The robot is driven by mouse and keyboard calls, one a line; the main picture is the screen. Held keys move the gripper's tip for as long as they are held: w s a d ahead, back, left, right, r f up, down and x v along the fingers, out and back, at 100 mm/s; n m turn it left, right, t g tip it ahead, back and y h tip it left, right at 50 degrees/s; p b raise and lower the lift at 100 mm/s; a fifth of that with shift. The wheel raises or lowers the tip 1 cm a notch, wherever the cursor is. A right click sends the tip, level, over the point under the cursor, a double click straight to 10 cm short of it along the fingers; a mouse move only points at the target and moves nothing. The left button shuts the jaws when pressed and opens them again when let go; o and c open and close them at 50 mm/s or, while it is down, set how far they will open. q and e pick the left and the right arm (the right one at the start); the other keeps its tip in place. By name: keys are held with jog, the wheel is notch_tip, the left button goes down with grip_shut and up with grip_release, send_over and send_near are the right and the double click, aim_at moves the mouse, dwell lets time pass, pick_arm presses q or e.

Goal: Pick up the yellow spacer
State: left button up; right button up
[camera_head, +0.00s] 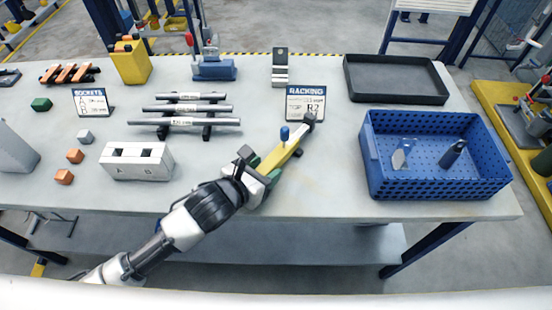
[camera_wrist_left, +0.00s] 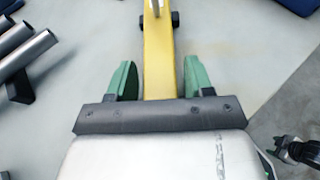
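The yellow spacer, a long flat yellow bar (camera_head: 279,156), lies at a slant near the table's front middle. It has an upright blue-topped peg and a dark block at its far end. In the left wrist view the bar (camera_wrist_left: 159,60) runs straight out between my left gripper's green fingers (camera_wrist_left: 160,82). A narrow gap shows on each side of the bar, so the fingers are open around it, not pressed on it. In the head view my left gripper (camera_head: 262,178) reaches over its near end, which is hidden.
Several grey bars on black supports (camera_head: 186,109) lie to the left, near a white two-slot block (camera_head: 136,161). The RACKING sign (camera_head: 305,104) stands behind the spacer's far end. A blue basket (camera_head: 436,187) and black tray (camera_head: 395,98) are right. Bare tabletop separates spacer and basket.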

pick_arm(q)
grip_shut()
jog(key=shift+r, duration=0.1)
jog(key=shift+r, duration=0.55)
notch_tip(320, 180, up, 3)
jog(key=shift+f, duration=0.1)
jog(key=s+d+r, duration=0.5)
jog(key=d+r, duration=0.2)
jog(key=d, duration=0.3)
jog(key=shift+d, duration=0.25)
